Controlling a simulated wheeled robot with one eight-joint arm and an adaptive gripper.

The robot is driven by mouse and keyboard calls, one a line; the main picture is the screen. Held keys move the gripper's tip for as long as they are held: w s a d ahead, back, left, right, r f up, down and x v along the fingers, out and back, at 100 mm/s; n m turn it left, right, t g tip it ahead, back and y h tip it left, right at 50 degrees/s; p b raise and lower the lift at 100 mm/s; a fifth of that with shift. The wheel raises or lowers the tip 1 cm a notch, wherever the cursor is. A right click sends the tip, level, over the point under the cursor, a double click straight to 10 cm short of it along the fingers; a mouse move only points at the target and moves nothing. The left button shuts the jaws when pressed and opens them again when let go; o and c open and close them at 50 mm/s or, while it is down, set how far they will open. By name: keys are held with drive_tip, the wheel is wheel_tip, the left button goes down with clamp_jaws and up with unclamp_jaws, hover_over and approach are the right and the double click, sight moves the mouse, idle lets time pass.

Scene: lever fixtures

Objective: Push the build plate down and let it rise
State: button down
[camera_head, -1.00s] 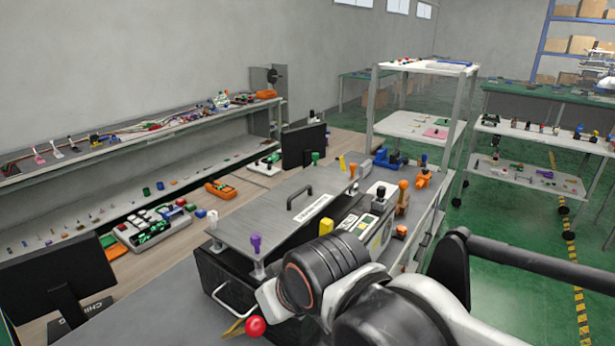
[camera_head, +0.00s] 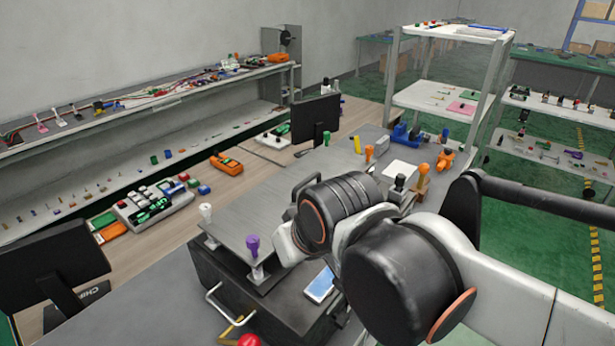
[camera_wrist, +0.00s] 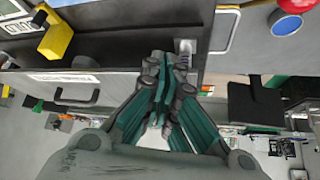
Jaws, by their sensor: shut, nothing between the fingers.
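The build plate (camera_head: 238,205) is a flat grey metal plate raised on posts above a black box (camera_head: 250,295). A white knob (camera_head: 206,212) and a purple knob (camera_head: 253,245) stand at its near corners. My arm hides its right part in the head view. In the wrist view the plate (camera_wrist: 120,86) shows its black handle (camera_wrist: 75,100) and a white label strip. My gripper (camera_wrist: 160,62) is shut and empty, over or near the plate; whether it touches the plate I cannot tell. It is hidden in the head view.
A red ball knob (camera_head: 248,341) and a silver bar handle (camera_head: 216,304) are at the black box's front. Orange fixtures (camera_head: 422,180) and blue ones (camera_head: 405,134) stand behind the arm. A dark monitor (camera_head: 316,120) stands beyond the plate.

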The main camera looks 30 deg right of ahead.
wheel_tip(320, 180, up, 10)
drive_tip(key=f+m+g+p, duration=0.1)
drive_tip(key=m+g+p, duration=0.6)
drive_tip(key=p, duration=1)
hover_over(299, 182)
drive_tip(key=s, duration=0.3)
drive_tip(key=n, duration=0.1)
drive_tip(key=shift+d+r+g+y, duration=0.25)
drive_tip(key=shift+d+g+y, duration=0.05)
drive_tip(key=shift+g, duration=0.1)
drive_tip(key=shift+s+a+f+b, duration=0.1)
drive_tip(key=shift+s+f+b, duration=0.1)
drive_tip(key=shift+f+b, duration=1.25)
drive_tip(key=shift+s+a+f+b, duration=0.15)
drive_tip(key=shift+f+b, duration=0.55)
drive_tip(key=shift+f, duration=1.35)
